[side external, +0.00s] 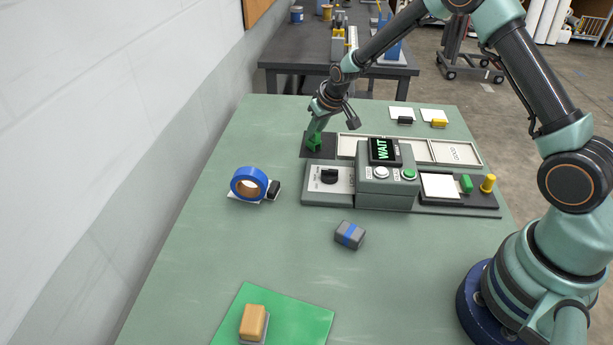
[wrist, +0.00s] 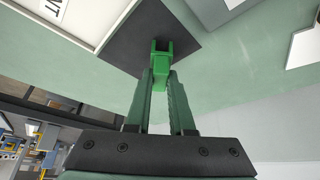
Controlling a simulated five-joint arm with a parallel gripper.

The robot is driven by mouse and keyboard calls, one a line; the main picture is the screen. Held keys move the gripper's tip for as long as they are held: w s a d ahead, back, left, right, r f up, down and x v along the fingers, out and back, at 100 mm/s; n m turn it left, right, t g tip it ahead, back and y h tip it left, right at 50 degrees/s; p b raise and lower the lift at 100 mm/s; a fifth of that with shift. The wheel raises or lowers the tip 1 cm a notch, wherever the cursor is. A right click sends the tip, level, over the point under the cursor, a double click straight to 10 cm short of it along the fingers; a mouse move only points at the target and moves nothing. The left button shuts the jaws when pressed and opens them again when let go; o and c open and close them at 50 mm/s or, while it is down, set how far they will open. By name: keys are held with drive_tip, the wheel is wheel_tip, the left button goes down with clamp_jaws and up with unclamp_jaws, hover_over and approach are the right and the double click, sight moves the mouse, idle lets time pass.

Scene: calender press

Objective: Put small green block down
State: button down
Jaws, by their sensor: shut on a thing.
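The small green block (wrist: 160,77) is between the two fingers of my gripper (wrist: 161,84) in the wrist view. My gripper is shut on it. In the side view, the green block (side external: 314,142) and my gripper (side external: 315,135) are at the dark square pad (side external: 327,149) at the left end of the long tray. In the wrist view the dark pad (wrist: 120,42) lies behind the block. I cannot tell whether the block touches the pad.
A pale compartment tray (side external: 347,147) adjoins the pad. A grey press (side external: 386,186) showing WAIT stands in front. Blue tape (side external: 248,184), a grey-blue block (side external: 349,235), and an orange block (side external: 254,322) on a green mat (side external: 300,325) are nearer.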

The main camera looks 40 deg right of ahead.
drive_tip(key=shift+f, duration=0.25)
drive_tip(key=c, duration=0.8)
unclamp_jaws()
drive_tip(key=shift+r, duration=0.1)
drive_tip(key=s+a+f+v, duration=0.1)
drive_tip(key=s+v, duration=0.1)
drive_tip(key=v, duration=1.1)
drive_tip(key=s+a+f+v, duration=0.1)
drive_tip(key=s+v, duration=0.2)
drive_tip(key=v, duration=0.9)
drive_tip(key=shift+n, duration=0.4)
drive_tip(key=s, duration=0.4)
drive_tip(key=s+a+r, duration=0.1)
drive_tip(key=s, duration=0.7)
drive_tip(key=shift+s+a+r, duration=0.1)
drive_tip(key=shift+a+r, duration=0.1)
drive_tip(key=shift+a, duration=0.15)
